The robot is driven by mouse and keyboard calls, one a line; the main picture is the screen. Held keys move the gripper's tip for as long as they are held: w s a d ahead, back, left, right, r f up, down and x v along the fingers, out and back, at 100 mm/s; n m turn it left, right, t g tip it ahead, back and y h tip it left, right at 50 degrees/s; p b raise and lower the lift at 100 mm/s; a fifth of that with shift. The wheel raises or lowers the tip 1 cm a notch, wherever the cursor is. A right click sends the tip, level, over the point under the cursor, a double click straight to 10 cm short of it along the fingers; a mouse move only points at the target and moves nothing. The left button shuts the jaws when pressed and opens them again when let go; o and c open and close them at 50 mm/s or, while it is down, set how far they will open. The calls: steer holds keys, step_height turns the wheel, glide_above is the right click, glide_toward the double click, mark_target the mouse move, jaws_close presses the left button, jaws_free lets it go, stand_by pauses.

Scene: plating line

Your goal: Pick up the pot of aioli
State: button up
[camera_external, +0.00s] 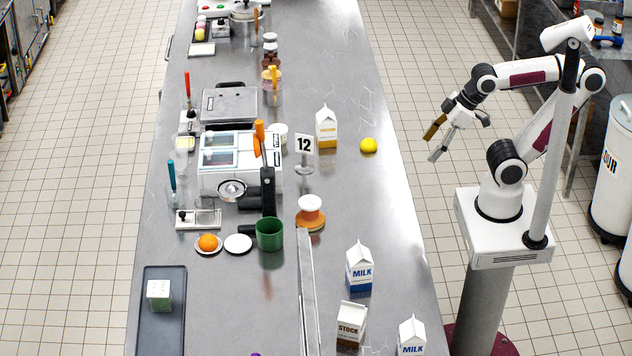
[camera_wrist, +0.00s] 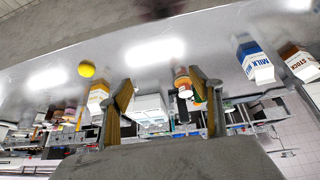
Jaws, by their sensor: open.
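No pot in view carries a readable aioli label, so I cannot tell which thing is the pot of aioli. A small white pot with an orange band (camera_external: 311,204) stands on an orange round base (camera_external: 310,221) near the middle of the steel counter. A small pale pot (camera_external: 280,132) stands further back, partly behind an orange-handled tool. My gripper (camera_external: 431,147) is open and empty, in the air to the right of the counter, apart from everything on it. In the wrist view my open gripper (camera_wrist: 161,80) shows two spread fingers with the counter beyond.
Milk cartons (camera_external: 359,270) (camera_external: 411,337) and a stock carton (camera_external: 350,325) stand at the near right. A number 12 sign (camera_external: 304,148), a yellow carton (camera_external: 326,128) and a lemon (camera_external: 368,145) stand further back. A green cup (camera_external: 270,235) is mid-counter. The counter's right strip is mostly clear.

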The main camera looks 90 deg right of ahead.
steer(key=w+d+r+t+h, duration=0.1)
steer(key=w+d+r+t, duration=0.2)
steer(key=w+d+r, duration=0.8)
steer(key=w+d+r+n+t+h, duration=0.1)
steer(key=w+d+r+t, duration=0.4)
steer(key=w, duration=1.2)
steer(key=w+d+r+t+h, duration=0.15)
steer(key=w+d+r, duration=0.35)
steer(key=w+d, duration=0.7)
steer(key=w+d+f+n+y, duration=0.4)
steer(key=w+d+f+y, duration=0.15)
steer(key=w+f, duration=0.35)
steer(key=s+d+f+g+y, duration=0.1)
steer(key=s+f+y, duration=0.1)
steer(key=f, duration=0.5)
steer(key=s+d+f+n+g+y, duration=0.1)
steer(key=s+d+f+g, duration=0.1)
steer(key=f, duration=0.5)
steer(key=s+d+f+g+y, duration=0.1)
steer(key=s+d+f+y, duration=0.1)
steer(key=s+f, duration=0.2)
step_height(320, 180, down, 3)
steer(key=shift+s+f+n+y, duration=0.15)
steer(key=shift+s+n+y, duration=0.15)
steer(key=shift+n, duration=0.1)
steer(key=shift+f, duration=1.15)
